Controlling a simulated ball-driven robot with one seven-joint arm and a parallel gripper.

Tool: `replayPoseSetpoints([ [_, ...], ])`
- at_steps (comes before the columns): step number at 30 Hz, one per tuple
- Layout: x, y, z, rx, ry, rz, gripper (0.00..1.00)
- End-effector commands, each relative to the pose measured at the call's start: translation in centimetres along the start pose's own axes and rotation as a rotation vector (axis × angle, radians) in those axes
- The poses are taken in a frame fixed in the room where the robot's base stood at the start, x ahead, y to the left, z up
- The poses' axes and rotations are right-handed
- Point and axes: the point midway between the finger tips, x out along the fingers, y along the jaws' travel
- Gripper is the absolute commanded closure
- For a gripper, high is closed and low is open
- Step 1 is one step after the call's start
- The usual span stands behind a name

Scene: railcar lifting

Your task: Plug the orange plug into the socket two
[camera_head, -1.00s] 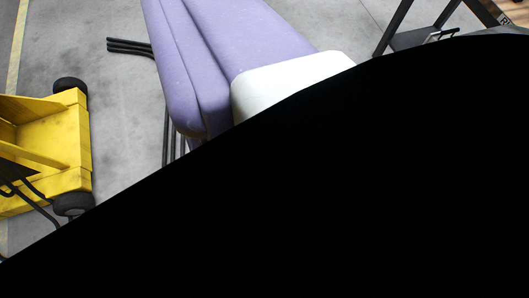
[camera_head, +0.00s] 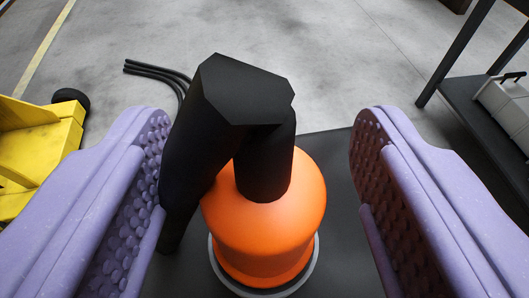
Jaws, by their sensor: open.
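The orange plug (camera_head: 266,226) stands below and between the fingers of my gripper (camera_head: 259,190). It has a rounded orange body with a thick black bent cable (camera_head: 235,95) coming out of its top. A light grey ring (camera_head: 222,273) surrounds its base on a dark flat surface (camera_head: 335,230). My gripper has two purple fingers with studded inner pads, spread wide apart. The left finger is close to the cable; I cannot tell whether they touch. The right finger is clear of the plug. Socket two cannot be made out in this view.
A yellow wheeled cart (camera_head: 35,145) stands on the left. Several thin black cables (camera_head: 155,70) lie on the grey floor (camera_head: 320,60) behind the plug. A dark-framed rack (camera_head: 465,105) with a grey case (camera_head: 507,110) stands on the right.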

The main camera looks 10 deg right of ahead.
Motion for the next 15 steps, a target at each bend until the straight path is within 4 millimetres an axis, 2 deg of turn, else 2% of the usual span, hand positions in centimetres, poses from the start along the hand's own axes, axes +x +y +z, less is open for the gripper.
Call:
replayPoseSetpoints([
  [7,0.32,0.02,-0.10,0.000,0.000,0.000,0.34],
  [8,0.31,0.01,-0.10,0.000,0.000,0.000,0.39],
  [15,0.30,0.01,-0.11,0.000,0.000,0.000,0.93],
])
